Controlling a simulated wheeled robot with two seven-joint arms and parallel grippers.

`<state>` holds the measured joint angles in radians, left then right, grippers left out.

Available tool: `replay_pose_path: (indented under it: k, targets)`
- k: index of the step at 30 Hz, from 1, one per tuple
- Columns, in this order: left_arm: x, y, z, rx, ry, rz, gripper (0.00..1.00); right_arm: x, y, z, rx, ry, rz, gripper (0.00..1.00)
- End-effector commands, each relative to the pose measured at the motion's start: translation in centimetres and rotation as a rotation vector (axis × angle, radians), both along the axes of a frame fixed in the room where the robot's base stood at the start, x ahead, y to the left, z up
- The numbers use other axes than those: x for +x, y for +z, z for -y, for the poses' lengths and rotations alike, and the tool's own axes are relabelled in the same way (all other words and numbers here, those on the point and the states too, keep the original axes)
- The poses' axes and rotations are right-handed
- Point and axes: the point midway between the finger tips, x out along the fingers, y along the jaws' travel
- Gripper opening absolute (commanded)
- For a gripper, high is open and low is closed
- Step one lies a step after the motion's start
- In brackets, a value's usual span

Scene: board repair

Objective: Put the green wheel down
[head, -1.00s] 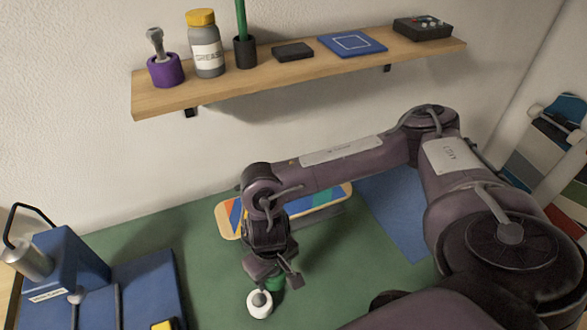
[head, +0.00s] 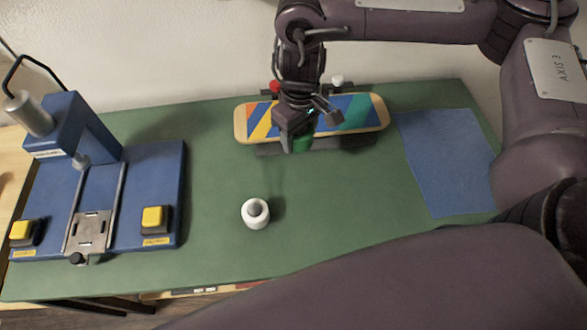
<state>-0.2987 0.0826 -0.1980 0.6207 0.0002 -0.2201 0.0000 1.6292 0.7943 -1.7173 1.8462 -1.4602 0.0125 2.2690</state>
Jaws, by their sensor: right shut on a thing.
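The green wheel (head: 303,142) is between the fingers of my right gripper (head: 298,137), which is shut on it. The gripper points down at the near edge of the skateboard deck (head: 253,121). Gripper and wheel cover the middle of the deck, and I cannot tell how high above the mat they are. The deck has orange, blue and teal stripes and lies on a dark stand (head: 350,144). A red wheel (head: 274,86) and a white wheel (head: 337,80) show at its far side. My left gripper is not in view.
Another white wheel (head: 255,213) stands alone on the green mat (head: 330,215). A blue press (head: 150,200) with yellow buttons is at the left. A blue cloth (head: 450,165) lies at the right. The mat's middle is mostly clear. My arm covers the lower right.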

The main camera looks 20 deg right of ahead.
Motion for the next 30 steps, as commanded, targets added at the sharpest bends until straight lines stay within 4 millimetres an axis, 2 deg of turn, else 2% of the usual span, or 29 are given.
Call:
replay_pose_path:
  k: [1,3,9,16,22,30]
  targets:
    - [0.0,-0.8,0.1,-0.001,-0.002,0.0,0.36,-0.1,-2.0,-0.1,0.002,-0.002,-0.006,0.28]
    - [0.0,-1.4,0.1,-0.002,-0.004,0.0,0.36,-0.1,-3.9,0.0,0.002,-0.002,-0.006,0.28]
    - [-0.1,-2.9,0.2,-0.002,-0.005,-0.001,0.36,-0.1,-8.5,0.0,0.002,-0.002,-0.003,0.28]
    - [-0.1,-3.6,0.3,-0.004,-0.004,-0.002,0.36,0.0,-10.5,0.0,0.001,-0.001,0.001,0.28]
    - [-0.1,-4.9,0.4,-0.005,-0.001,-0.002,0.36,0.0,-13.5,-0.1,0.002,-0.001,-0.001,0.28]
    - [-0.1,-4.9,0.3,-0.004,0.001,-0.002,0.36,0.1,-13.9,0.0,0.001,0.0,0.002,0.28]
